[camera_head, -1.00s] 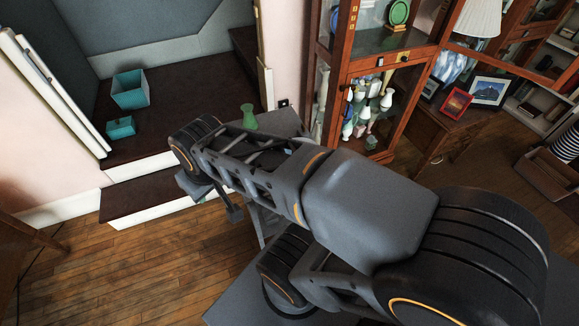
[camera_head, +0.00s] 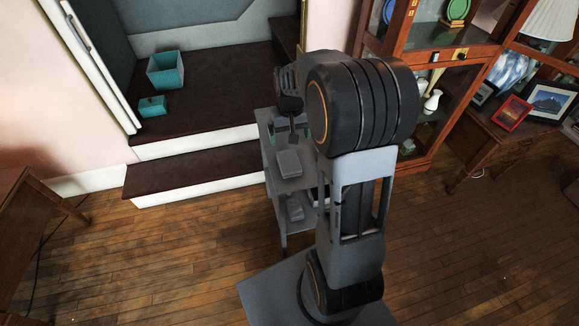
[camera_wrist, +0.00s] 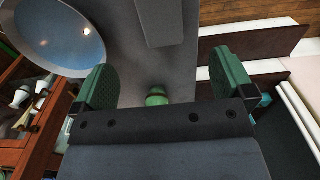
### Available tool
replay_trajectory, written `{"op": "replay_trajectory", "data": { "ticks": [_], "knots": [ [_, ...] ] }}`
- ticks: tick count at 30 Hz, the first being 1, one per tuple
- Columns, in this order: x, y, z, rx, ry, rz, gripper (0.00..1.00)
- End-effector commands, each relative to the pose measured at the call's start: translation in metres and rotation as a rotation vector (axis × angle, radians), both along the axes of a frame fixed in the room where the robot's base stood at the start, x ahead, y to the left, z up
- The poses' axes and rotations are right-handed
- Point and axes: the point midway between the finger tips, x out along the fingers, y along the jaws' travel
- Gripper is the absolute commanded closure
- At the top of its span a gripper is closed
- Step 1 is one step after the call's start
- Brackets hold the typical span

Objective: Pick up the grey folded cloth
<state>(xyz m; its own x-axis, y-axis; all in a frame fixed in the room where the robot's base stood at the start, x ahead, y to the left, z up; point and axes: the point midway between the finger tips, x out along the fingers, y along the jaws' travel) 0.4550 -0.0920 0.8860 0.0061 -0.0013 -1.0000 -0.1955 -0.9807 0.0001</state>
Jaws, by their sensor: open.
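A flat grey rectangular thing that looks like the grey folded cloth (camera_head: 289,163) lies on the top of a narrow grey stand (camera_head: 268,128). It also shows in the wrist view (camera_wrist: 160,22), at the top of the picture and cut off by its edge. My gripper (camera_wrist: 163,82) is open, its two green fingers apart with no cloth between them. The cloth lies beyond the fingertips in that view. In the head view my arm hides much of my gripper (camera_head: 292,122), which is above the stand, behind the cloth.
A green vase (camera_wrist: 157,96) stands on the stand, partly hidden by my gripper. A shiny blue-grey round dish (camera_wrist: 58,35) is beside it. Another grey object (camera_head: 294,208) lies on the lower shelf. Dark steps hold teal boxes (camera_head: 166,70). A glass cabinet (camera_head: 432,75) stands at right.

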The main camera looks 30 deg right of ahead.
Motion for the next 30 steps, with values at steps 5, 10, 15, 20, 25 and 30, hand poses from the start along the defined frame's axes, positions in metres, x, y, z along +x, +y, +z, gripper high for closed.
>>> {"op": "replay_trajectory", "data": {
  "ticks": [5,10,15,20,25,30],
  "knots": [
    [0.002,-0.003,-0.036,0.002,0.012,-0.004,0.00],
    [0.002,-0.002,-0.064,0.002,0.011,-0.004,0.00],
    [0.002,-0.002,-0.080,0.002,0.008,-0.004,0.00],
    [0.002,-0.002,-0.087,0.002,0.008,-0.003,0.00],
    [0.000,0.000,-0.108,0.002,0.010,-0.003,0.00],
    [0.000,0.001,-0.129,0.002,0.009,-0.003,0.00]
  ]
}}
